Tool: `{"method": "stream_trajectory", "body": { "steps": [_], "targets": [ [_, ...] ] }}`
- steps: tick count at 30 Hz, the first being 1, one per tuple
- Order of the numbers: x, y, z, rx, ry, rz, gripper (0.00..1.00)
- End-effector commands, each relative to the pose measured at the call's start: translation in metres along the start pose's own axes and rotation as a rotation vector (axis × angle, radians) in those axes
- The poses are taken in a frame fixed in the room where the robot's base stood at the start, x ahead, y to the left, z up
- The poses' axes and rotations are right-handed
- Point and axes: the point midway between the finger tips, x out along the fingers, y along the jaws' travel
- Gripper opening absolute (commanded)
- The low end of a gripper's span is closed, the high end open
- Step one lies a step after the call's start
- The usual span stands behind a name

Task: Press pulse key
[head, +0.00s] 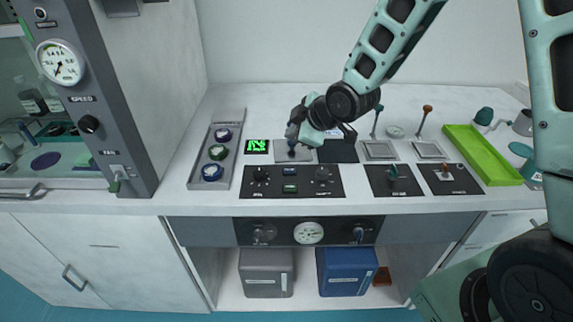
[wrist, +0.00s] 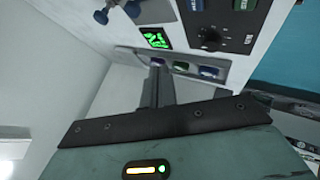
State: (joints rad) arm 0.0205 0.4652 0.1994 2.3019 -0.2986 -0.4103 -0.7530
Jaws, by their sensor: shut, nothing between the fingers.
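My gripper (head: 292,150) is shut and empty. In the head view its tip points down over a small grey plate (head: 280,155) on the bench, just right of a green-lit display. In the wrist view the shut fingers (wrist: 157,70) stick up in the lower middle. I cannot read a label that names the pulse key. Candidates are a blue button (head: 289,172) and a green button (head: 290,188) on the black panel (head: 265,189); both also show at the wrist view's top edge. Whether the tip touches the plate is unclear.
The green display (head: 257,146) also shows in the wrist view (wrist: 155,38). A grey tray (head: 226,116) with three round coloured pieces stands left. Lever panels (head: 380,151) and a lime tray (head: 482,155) are at right. A grey post (head: 115,130) with a gauge bounds the left.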

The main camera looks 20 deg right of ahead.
Motion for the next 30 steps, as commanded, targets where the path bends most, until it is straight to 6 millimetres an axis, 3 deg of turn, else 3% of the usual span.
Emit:
{"method": "stream_trajectory", "body": {
  "steps": [14, 30],
  "targets": [
    [0.006, -0.005, 0.005, 0.001, -0.001, -0.002, 0.00],
    [0.054, -0.041, 0.040, 0.001, -0.001, -0.002, 0.00]
  ]
}}
